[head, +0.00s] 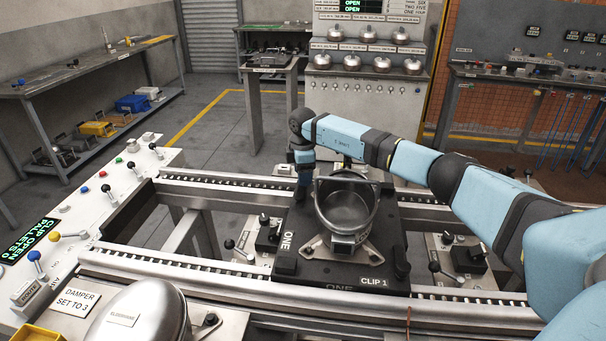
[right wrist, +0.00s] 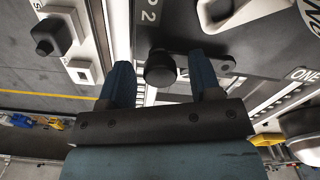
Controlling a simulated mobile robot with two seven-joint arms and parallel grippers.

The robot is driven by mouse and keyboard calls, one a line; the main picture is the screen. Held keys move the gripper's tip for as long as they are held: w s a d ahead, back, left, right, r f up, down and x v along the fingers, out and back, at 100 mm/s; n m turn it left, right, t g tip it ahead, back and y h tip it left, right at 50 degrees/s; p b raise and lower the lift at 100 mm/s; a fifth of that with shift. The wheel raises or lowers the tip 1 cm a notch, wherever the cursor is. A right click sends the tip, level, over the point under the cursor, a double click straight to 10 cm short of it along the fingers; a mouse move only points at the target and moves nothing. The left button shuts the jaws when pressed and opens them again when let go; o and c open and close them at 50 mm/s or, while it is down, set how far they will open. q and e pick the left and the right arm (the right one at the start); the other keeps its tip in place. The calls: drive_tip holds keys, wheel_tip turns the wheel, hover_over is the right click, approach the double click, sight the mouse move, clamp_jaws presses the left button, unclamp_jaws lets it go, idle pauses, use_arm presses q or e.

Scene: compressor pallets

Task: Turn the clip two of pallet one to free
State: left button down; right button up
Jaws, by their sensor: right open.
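Pallet one (head: 300,262) is a dark square plate marked ONE and CLIP 1, lying on the rails with a metal pot on it. Clip two shows in the right wrist view as a dark lever with a round black knob (right wrist: 160,68), beside a label partly cut off to "P 2". My right gripper (head: 303,186) points down at the far left corner of the pallet. In the right wrist view its blue fingers (right wrist: 161,66) are open, one on each side of the knob, with gaps showing. Clip two is hidden in the head view. My left gripper is out of view.
The pot (head: 348,205) with its raised handle stands beside my right gripper. Black-knobbed control boxes (head: 262,236) flank the pallet. A control panel (head: 100,195) is at the left, and a metal dome (head: 140,318) stands at the front left.

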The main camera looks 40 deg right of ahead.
wheel_tip(320, 180, up, 14)
drive_tip(key=p, duration=0.1)
drive_tip(key=shift+f, duration=0.2)
idle(0.5)
